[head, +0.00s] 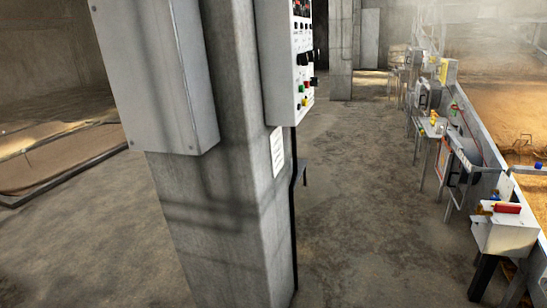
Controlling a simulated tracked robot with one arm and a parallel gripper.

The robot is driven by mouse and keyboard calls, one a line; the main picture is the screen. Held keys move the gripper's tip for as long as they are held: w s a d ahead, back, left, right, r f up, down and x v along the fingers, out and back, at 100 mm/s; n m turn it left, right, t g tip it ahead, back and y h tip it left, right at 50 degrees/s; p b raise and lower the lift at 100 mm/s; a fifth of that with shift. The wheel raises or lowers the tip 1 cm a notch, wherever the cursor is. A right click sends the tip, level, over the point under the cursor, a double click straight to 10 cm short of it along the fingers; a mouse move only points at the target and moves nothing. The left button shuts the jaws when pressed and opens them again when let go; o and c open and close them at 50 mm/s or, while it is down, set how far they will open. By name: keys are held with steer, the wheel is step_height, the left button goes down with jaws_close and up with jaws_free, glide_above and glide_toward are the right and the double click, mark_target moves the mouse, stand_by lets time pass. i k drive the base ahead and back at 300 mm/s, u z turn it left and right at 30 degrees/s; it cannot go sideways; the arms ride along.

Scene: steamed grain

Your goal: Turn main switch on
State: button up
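A white control panel (277,55) is fixed to the right side of a concrete pillar, near the top middle of the head view. I see it nearly edge-on. Its face (303,45) carries black knobs and small red, green, white and yellow buttons. I cannot tell which control is the main switch, or its position. A second plain grey box (160,70) hangs on the pillar's left side. My gripper is not in view.
The concrete pillar (225,220) stands close in front. A clear concrete floor passage (375,190) runs along its right. Several machines on stands (506,228) line the right wall, beside a grain bed (505,105). A low edged bed (50,155) lies at left.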

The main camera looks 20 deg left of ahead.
mark_target(500, 206)
steer(key=z, duration=1.6)
steer(key=i, duration=2.5)
steer(key=u, duration=3.2)
steer(key=k, duration=0.3)
steer(key=z, duration=0.15)
